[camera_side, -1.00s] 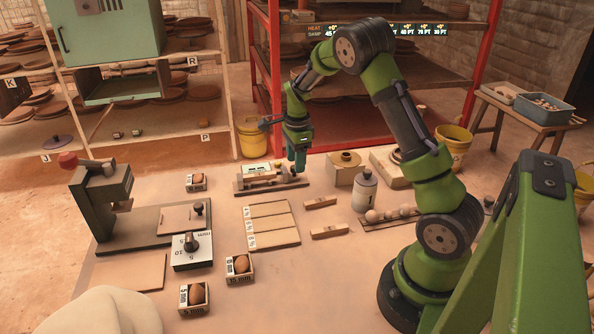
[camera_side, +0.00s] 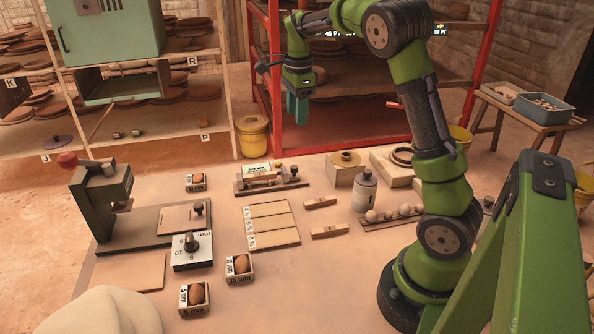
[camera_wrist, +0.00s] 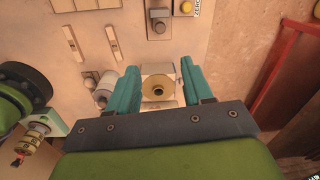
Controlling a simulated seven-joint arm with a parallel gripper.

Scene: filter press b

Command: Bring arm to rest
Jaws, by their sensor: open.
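My gripper (camera_side: 298,108) hangs in the air above the back of the table, in front of the red shelf frame, with its fingers pointing down. In the wrist view my gripper (camera_wrist: 160,88) shows two teal fingers spread apart, with nothing between them. Below the gap, on the table, lies a pale block with a round brass-coloured fitting (camera_wrist: 158,87). The same block (camera_side: 345,172) stands at the back of the table in the side view, well below and to the right of the fingers.
The table holds a small device with a display (camera_side: 268,178), a grey bottle (camera_side: 365,190), a slotted board (camera_side: 270,224), a dark green press (camera_side: 103,200) and boxed balls (camera_side: 195,297). A red shelf frame (camera_side: 272,80) stands behind. The table's front middle is clear.

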